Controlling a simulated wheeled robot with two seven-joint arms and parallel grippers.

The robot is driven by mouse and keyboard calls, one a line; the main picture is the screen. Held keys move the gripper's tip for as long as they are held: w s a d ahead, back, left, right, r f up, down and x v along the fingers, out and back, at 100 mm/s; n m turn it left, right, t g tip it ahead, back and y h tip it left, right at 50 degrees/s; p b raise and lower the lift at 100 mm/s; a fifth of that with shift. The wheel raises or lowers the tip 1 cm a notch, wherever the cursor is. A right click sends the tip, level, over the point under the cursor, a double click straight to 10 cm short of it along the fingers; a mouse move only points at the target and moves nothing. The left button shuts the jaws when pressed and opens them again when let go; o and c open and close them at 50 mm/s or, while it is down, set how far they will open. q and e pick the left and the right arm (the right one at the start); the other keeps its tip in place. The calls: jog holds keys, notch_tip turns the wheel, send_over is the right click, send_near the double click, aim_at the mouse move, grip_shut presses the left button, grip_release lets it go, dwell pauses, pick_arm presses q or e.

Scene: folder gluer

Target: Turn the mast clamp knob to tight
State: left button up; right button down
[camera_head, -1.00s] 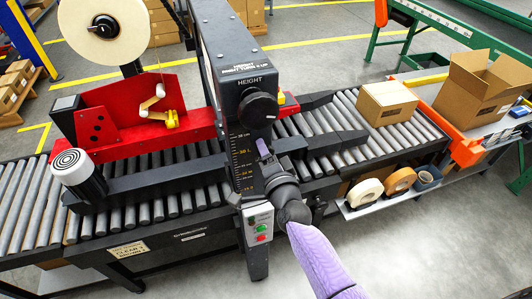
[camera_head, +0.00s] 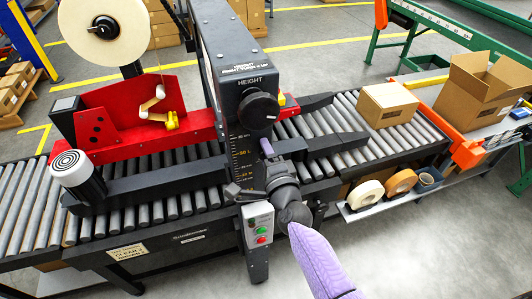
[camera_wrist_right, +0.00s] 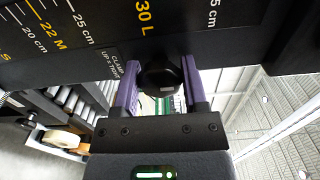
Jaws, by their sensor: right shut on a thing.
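The mast (camera_head: 239,148) stands upright with its height scale and a large black height knob (camera_head: 258,109) near its top. The black mast clamp knob (camera_wrist_right: 160,80) shows in the right wrist view, just below the scale face. My right gripper (camera_head: 264,148) is at the mast's right side, below the height knob. In the right wrist view its two purple fingers (camera_wrist_right: 160,85) are shut on the clamp knob, one on each side. A partly hidden clamp label (camera_wrist_right: 117,66) is beside the left finger. In the head view the clamp knob is hidden. My left gripper is out of view.
A control box (camera_head: 259,225) with green and red buttons hangs just below my right gripper. The roller conveyor (camera_head: 175,207) runs behind, with dark side rails and a closed carton (camera_head: 388,103). Tape rolls (camera_head: 401,181) lie on a shelf at right.

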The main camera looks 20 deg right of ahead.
jog(key=shift+c, duration=0.7)
grip_release()
jog(key=shift+s, duration=0.1)
jog(key=s, duration=0.9)
jog(key=shift+s+d+p, duration=0.2)
jog(key=shift+s+p, duration=0.15)
jog(key=shift+s, duration=0.05)
